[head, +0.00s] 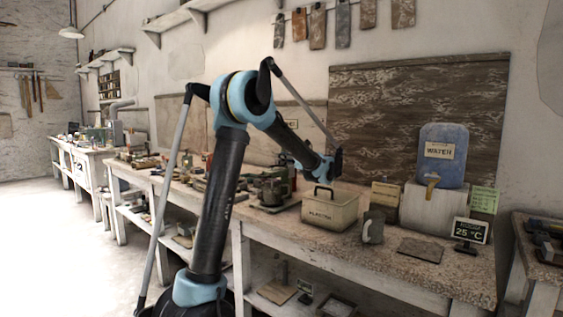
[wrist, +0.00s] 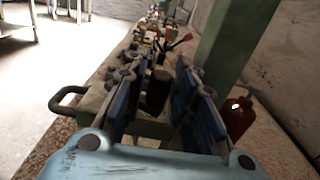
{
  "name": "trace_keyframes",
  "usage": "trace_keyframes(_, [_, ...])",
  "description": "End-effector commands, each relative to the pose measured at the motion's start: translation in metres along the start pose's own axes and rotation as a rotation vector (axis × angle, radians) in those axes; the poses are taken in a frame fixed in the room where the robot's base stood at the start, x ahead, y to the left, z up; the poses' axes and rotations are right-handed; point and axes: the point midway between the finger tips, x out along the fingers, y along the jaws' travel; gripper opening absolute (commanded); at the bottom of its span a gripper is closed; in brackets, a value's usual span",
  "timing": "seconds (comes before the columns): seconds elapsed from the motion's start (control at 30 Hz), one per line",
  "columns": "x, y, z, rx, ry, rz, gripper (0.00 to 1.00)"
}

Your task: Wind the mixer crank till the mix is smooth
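The mixer (head: 270,189) stands on the workbench, left of the plaster box, partly behind my arm in the head view. In the wrist view I see a green upright post (wrist: 228,45) and a green body, probably parts of the mixer. A dark upright knob (wrist: 158,92), perhaps the crank grip, shows between the fingers of my gripper (wrist: 155,85). The fingers are apart, with a gap beside the knob, and I see no clear grip on it. In the head view my gripper (head: 331,168) is small, and its fingers are hard to make out. The mix is not visible.
The plaster box (head: 328,212) with a dark handle stands right of the mixer. A mug (head: 373,228), a blue water container (head: 443,157) and a 25 °C display (head: 470,232) are farther right. An amber bottle (wrist: 236,118) stands close to my gripper's right side.

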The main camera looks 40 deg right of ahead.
Motion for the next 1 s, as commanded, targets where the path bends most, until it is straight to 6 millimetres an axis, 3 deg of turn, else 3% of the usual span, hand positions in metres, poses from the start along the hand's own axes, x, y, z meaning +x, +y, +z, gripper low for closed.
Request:
trace_keyframes(0.3, [0.0019, -0.0002, 0.0000, 0.000, 0.000, -0.001, 0.26])
trace_keyframes(0.4, [0.0019, -0.0002, 0.0000, 0.000, 0.000, 0.000, 0.03])
trace_keyframes(0.43, [0.0018, -0.0002, 0.0000, 0.000, 0.000, 0.000, 0.00])
trace_keyframes(0.77, [0.0007, 0.0010, 0.0001, 0.000, 0.000, -0.020, 0.00])
trace_keyframes(1.0, [-0.0044, 0.0048, 0.0002, 0.000, 0.001, -0.127, 0.00])
